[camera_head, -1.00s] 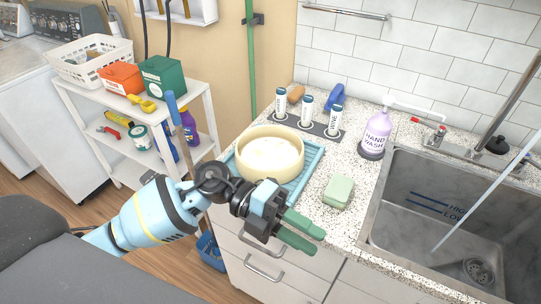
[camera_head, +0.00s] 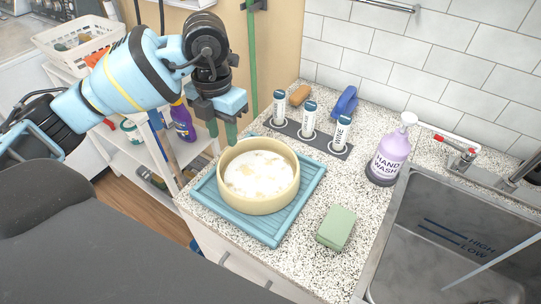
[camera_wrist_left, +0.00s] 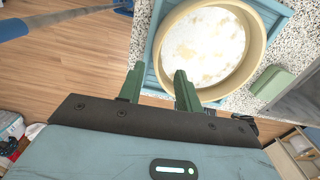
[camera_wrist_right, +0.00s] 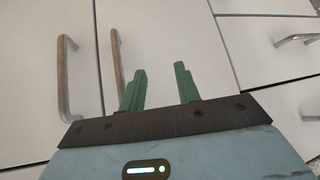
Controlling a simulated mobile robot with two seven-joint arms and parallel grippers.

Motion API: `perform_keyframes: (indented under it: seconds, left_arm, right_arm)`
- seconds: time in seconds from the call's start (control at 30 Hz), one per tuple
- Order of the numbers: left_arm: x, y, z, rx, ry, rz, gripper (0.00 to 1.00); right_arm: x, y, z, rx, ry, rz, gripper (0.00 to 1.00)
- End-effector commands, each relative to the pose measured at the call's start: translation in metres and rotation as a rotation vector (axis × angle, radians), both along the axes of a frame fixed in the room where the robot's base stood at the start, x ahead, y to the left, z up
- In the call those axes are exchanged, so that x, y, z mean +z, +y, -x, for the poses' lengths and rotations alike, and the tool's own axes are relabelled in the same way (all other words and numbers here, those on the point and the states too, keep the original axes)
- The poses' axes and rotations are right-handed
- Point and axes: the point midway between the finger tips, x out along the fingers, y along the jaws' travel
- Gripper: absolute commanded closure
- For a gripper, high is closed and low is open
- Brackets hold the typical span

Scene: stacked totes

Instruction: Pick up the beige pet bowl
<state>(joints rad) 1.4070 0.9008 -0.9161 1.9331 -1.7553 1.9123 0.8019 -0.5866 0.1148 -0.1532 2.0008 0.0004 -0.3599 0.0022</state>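The beige pet bowl (camera_head: 262,205) stands upright on a blue ribbed tray (camera_head: 234,222) on the speckled counter. Its inside is pale with brownish food-like patches. My left gripper (camera_head: 222,137) is open and empty, pointing down at the bowl's back-left rim. In the left wrist view its fingers (camera_wrist_left: 158,76) are spread, with the right one close to the edge of the bowl (camera_wrist_left: 222,90); I cannot tell whether they touch. My right gripper (camera_wrist_right: 161,70) is open and empty in front of white cabinet fronts. It is not visible in the head view.
A green sponge (camera_head: 336,228) lies right of the tray. A hand wash bottle (camera_head: 390,158) and a holder with labelled tubes (camera_head: 309,120) stand behind. The sink (camera_head: 435,215) is at the right. A white shelf (camera_head: 112,150) is at the left.

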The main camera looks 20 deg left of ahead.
Motion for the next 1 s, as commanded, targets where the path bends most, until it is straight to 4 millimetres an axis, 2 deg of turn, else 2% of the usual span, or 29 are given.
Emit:
perform_keyframes:
  seconds: [0.27, 0.47, 0.6, 0.77, 1.0]
  left_arm:
    - [0.001, 0.002, 0.0, 0.004, -0.002, -0.009, 0.66]
    - [-0.014, 0.002, 0.0, 0.004, 0.002, -0.008, 0.66]
    - [-0.025, 0.002, 0.0, 0.004, 0.0, -0.008, 0.66]
    - [-0.028, 0.002, 0.0, 0.003, -0.001, -0.007, 0.66]
    - [-0.06, 0.002, -0.002, 0.004, 0.0, -0.007, 0.66]
  right_arm:
    - [-0.007, -0.001, 0.014, 0.001, 0.031, 0.003, 0.67]
    - [-0.013, -0.001, 0.024, 0.002, 0.054, 0.005, 0.67]
    - [-0.012, -0.001, 0.023, 0.002, 0.05, 0.004, 0.67]
    - [-0.008, 0.0, 0.017, 0.0, 0.036, 0.002, 0.67]
    - [-0.003, 0.0, 0.011, -0.002, 0.022, 0.0, 0.67]
